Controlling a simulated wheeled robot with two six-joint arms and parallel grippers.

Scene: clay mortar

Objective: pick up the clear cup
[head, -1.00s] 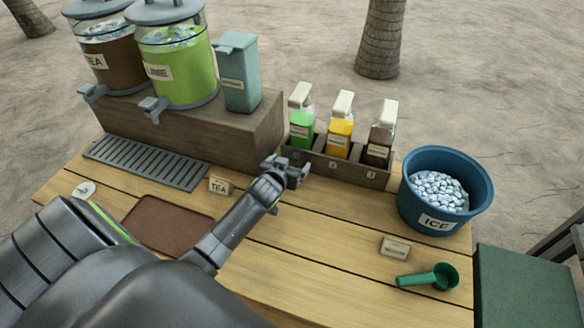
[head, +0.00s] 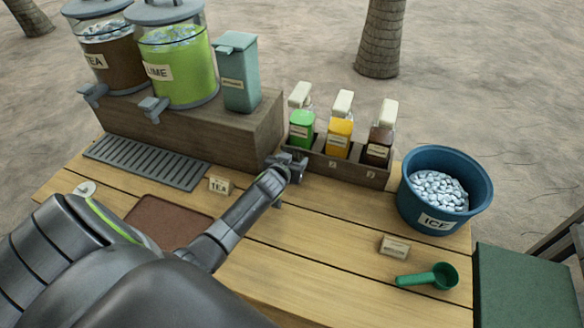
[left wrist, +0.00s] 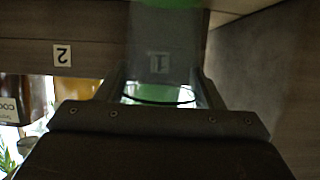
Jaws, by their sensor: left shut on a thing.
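In the left wrist view a see-through cup (left wrist: 165,50) stands between the fingers of my left gripper (left wrist: 160,85). Its curved rim shows low between them, and a "1" label shows through its wall. The gripper is shut on it. In the head view my left gripper (head: 287,165) is at the left end of the bottle rack, in front of the green bottle. I cannot make out the cup there; the gripper and arm cover that spot. My right gripper is in neither view.
The bottle rack (head: 350,172) holds green, yellow and brown bottles. The wooden dispenser block (head: 190,130) stands close left of the gripper. A blue ice bucket (head: 445,215), a green scoop (head: 432,277) and a brown mat (head: 165,222) are on the table.

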